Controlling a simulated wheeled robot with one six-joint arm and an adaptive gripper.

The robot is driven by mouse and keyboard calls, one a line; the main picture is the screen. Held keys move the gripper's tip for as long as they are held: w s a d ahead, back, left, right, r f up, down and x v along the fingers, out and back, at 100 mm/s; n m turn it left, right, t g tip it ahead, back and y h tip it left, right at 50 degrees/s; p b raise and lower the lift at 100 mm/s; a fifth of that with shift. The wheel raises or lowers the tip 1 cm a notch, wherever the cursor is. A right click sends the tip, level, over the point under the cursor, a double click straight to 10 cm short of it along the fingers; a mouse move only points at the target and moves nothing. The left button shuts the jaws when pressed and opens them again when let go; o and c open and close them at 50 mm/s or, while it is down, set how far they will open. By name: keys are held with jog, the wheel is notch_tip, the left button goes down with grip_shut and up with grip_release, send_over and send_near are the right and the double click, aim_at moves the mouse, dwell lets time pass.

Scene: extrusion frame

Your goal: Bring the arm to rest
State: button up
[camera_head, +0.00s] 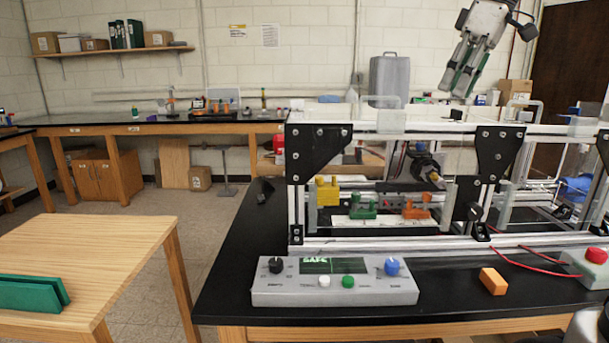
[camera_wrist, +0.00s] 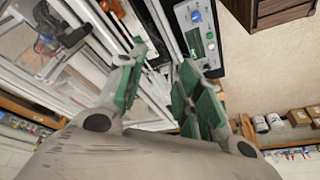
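My gripper (camera_head: 457,88) is raised at the upper right of the head view, above the extrusion frame (camera_head: 390,245) and apart from it. Its fingers point down and a little left. In the wrist view my gripper (camera_wrist: 158,80) shows its two green-padded fingers spread apart, with nothing between them. The grey control box (camera_head: 335,290) on the black bench top has a lit display reading SAFE. The control box also shows past the fingers in the wrist view (camera_wrist: 197,32).
An orange block (camera_head: 493,281) and a red-button box (camera_head: 590,267) with red wires lie on the bench. Yellow (camera_head: 327,191), green (camera_head: 362,206) and orange (camera_head: 417,206) parts sit inside the frame. A wooden table (camera_head: 90,255) stands left; floor lies between.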

jog(key=s+d+f+m+t+h, duration=0.1)
jog(key=s+d+f+m, duration=0.2)
jog(key=s+f, duration=0.7)
jog(key=s+d+f+m+t+h, duration=0.1)
jog(key=s+d+f+m+h, duration=0.1)
jog(key=s+f+m, duration=0.4)
jog(key=s+d+f, duration=0.1)
jog(key=s+f, duration=0.3)
jog(key=f, duration=0.2)
jog(key=shift+d+m, duration=0.25)
jog(key=shift+m, duration=0.05)
